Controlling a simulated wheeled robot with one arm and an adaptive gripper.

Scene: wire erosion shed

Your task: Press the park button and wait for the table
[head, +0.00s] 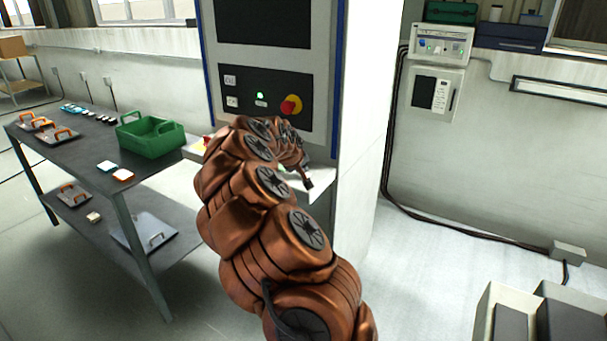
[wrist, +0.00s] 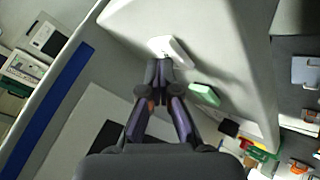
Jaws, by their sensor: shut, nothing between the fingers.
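The grey machine cabinet has a dark control panel (head: 262,92) with small white labelled keys, a lit green lamp (head: 260,96) and a red knob on yellow (head: 291,105). Below it a pale ledge (head: 318,187) juts out. In the wrist view the ledge carries a white key (wrist: 176,47), a green key (wrist: 204,95) and a black key (wrist: 229,127). Which is the park button cannot be read. My gripper (wrist: 158,68) is shut and empty, its tips just short of or at the white key; contact cannot be told. My gripper also shows over the ledge in the head view (head: 308,184).
A dark workbench (head: 75,140) stands at left with a green bin (head: 150,136), orange-handled plates and small blocks. A red and yellow part (head: 205,143) sits at the ledge's left end. Boxes (head: 570,318) stand at lower right.

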